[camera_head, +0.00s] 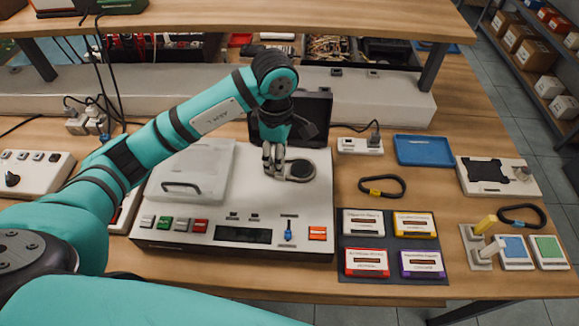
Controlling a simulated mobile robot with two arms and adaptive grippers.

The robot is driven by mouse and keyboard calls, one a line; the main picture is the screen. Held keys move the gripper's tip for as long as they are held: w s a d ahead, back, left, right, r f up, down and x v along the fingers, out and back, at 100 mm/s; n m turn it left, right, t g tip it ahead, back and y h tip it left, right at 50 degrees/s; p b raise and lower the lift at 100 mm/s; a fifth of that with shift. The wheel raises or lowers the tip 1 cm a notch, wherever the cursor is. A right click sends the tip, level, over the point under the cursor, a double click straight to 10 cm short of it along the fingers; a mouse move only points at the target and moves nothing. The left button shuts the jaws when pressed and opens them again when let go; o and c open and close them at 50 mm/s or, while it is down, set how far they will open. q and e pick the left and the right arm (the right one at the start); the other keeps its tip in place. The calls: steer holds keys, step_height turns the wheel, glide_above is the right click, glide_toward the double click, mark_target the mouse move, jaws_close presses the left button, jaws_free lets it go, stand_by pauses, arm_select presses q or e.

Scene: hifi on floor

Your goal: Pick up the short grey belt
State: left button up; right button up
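One loop (402,183), with a yellow patch, lies right of the light-grey deck. The other loop (540,217) lies at the far right, near a yellow piece. My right gripper is not in view.
A dark mat (391,248) with several labelled cartridges lies right of the deck. A blue tray (424,151), a power strip (360,146) and a pale unit (485,187) stand behind. A shelf (330,22) overhangs the back.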

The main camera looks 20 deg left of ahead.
arm_select(q)
steer(key=shift+f, duration=0.7)
steer(key=shift+s+f+p, duration=0.1)
steer(key=shift+f+p, duration=0.15)
steer(key=shift+p, duration=0.05)
step_height(320, 180, down, 4)
steer(key=shift+r+p, duration=0.15)
steer(key=shift+p, duration=0.7)
steer(key=shift+w+f, duration=0.2)
steer(key=shift+f, duration=0.35)
steer(key=shift+a, duration=0.1)
jaws_close()
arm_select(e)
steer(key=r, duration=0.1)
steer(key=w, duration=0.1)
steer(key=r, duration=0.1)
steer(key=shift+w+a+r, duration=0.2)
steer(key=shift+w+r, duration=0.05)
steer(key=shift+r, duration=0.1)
